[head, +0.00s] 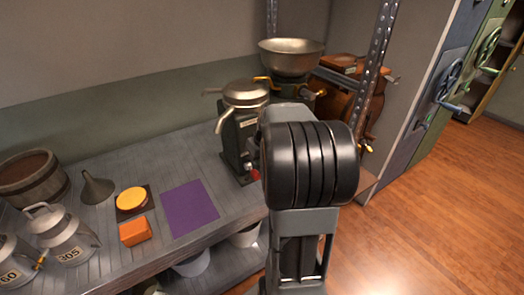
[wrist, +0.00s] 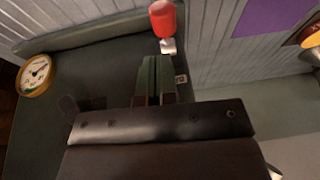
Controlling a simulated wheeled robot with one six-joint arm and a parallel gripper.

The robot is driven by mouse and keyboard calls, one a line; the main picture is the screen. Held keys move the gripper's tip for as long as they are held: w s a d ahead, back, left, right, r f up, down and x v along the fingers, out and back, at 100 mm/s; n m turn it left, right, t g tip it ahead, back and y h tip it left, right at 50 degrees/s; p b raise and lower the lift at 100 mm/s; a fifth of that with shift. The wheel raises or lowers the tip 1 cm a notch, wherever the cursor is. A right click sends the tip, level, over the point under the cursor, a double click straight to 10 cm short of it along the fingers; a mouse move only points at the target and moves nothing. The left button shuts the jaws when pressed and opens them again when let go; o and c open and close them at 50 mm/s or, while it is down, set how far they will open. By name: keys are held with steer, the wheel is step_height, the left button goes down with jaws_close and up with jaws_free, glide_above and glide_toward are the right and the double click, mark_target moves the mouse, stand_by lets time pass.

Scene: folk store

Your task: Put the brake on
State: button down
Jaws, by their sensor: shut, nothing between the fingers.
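A dark green machine with a metal bowl and spouts (head: 243,128) stands at the right end of the grey bench. A red knob (head: 253,176) shows low on its side, partly beside my arm. In the wrist view the red knob (wrist: 163,18) sits on a short silver stem, just beyond my fingertips. I cannot tell whether this is the brake. My gripper (wrist: 157,62) is shut and empty, its fingers side by side over the dark green body, close to the stem but apart from the knob. My arm hides the gripper in the head view.
A round gauge (wrist: 37,76) is at the left of the wrist view. On the bench are a purple mat (head: 190,207), an orange block (head: 135,232), a yellow disc (head: 131,199), a funnel (head: 97,188), milk cans (head: 62,235) and a wooden tub (head: 32,178). A metal post (head: 377,80) stands at right.

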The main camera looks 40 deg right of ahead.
mark_target(256, 172)
steer(key=shift+a+f, duration=0.15)
steer(key=shift+f, duration=0.75)
steer(key=shift+a+f, duration=0.15)
steer(key=shift+f, duration=0.7)
steer(key=shift+f+b, duration=0.2)
steer(key=shift+b, duration=0.35)
steer(key=shift+f+b, duration=0.15)
steer(key=shift+b, duration=0.35)
steer(key=shift+s+t+b, duration=0.1)
steer(key=shift+t+b, duration=0.2)
